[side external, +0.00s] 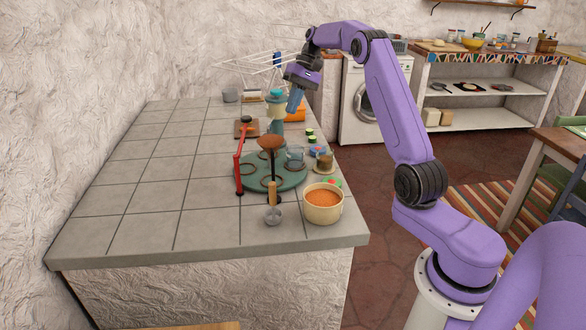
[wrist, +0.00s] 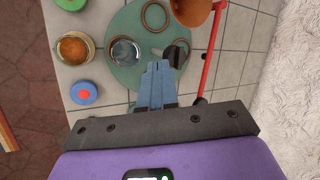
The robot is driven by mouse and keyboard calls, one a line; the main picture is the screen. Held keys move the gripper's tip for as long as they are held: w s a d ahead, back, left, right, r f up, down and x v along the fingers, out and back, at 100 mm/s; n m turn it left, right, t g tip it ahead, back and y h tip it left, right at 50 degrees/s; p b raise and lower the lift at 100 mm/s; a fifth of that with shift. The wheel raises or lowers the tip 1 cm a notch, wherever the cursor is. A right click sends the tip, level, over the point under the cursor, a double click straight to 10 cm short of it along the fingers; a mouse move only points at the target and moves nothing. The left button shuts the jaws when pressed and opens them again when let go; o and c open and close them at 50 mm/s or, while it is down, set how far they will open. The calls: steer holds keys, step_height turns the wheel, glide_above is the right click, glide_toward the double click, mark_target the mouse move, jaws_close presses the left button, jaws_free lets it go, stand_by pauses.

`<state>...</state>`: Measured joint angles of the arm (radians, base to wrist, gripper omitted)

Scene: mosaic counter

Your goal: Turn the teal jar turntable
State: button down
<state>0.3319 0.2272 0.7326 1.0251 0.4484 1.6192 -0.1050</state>
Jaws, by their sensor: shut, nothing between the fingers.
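The teal turntable (side external: 262,184) is a flat round disc lying on the tiled counter. It also shows in the wrist view (wrist: 128,22). It carries a clear glass jar (wrist: 124,52), a small dark item (wrist: 177,53) and a thin brown ring (wrist: 155,17). My gripper (side external: 292,111) is shut and empty, with its blue fingers pointing down above the counter on the far side of the turntable. In the wrist view the closed fingertips (wrist: 158,66) overlap the turntable's near edge; I cannot tell whether they touch it.
A brown-orange domed piece (side external: 271,142) rises over the disc. A pot of orange soup (side external: 323,205) stands at front right. A blue-topped item (wrist: 84,93) lies beside the disc. The counter's left side is clear.

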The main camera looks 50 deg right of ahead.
steer(key=s+d+f+t+y, duration=0.2)
steer(key=s+f+t, duration=0.1)
steer(key=s+f, duration=0.25)
steer(key=m+t, duration=0.3)
steer(key=t, duration=0.1)
glide_toward(289, 181)
steer(key=w+a+f, duration=0.1)
steer(key=w, duration=0.2)
steer(key=w+a+f, duration=0.1)
steer(key=shift+w+a+f, duration=0.2)
steer(key=shift+a+f, duration=0.1)
steer(key=shift+w+a+f, duration=0.15)
steer(key=shift+w+a, duration=0.4)
steer(key=shift+w, duration=0.1)
steer(key=shift+a, duration=0.6)
steer(key=shift+w+a+m+h, duration=0.1)
steer(key=shift+a+m+h, duration=0.3)
steer(key=shift+m+h, duration=0.15)
